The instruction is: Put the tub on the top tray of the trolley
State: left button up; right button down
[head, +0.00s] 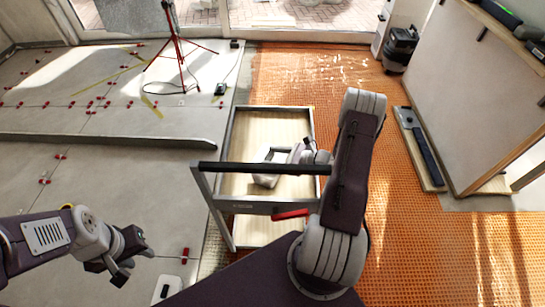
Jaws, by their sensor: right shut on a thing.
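The trolley (311,130) stands in the middle of the head view, with a wooden top tray (270,125) inside a grey rim and a black handle bar on the near side. My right arm reaches over it from the right. My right gripper (281,154) is shut on the tub (264,181), a small pale object over the tray, partly hidden by the gripper and the handle bar. I cannot tell whether the tub touches the tray floor. My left gripper (134,268) is low at the left, away from the trolley, empty with its fingers apart.
A red tripod (180,55) stands on the grey tiles behind left. Red levelling clips (100,103) dot the tiles. Orange matting (400,240) lies right, with a leaning board (480,90) and a vacuum (400,45).

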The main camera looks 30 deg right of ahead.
jog(key=c, duration=0.5)
grip_release()
jog(key=shift+f, duration=0.15)
jog(key=shift+r, duration=0.3)
jog(key=p+v, duration=0.2)
jog(key=v, duration=1)
jog(key=shift+f, duration=0.1)
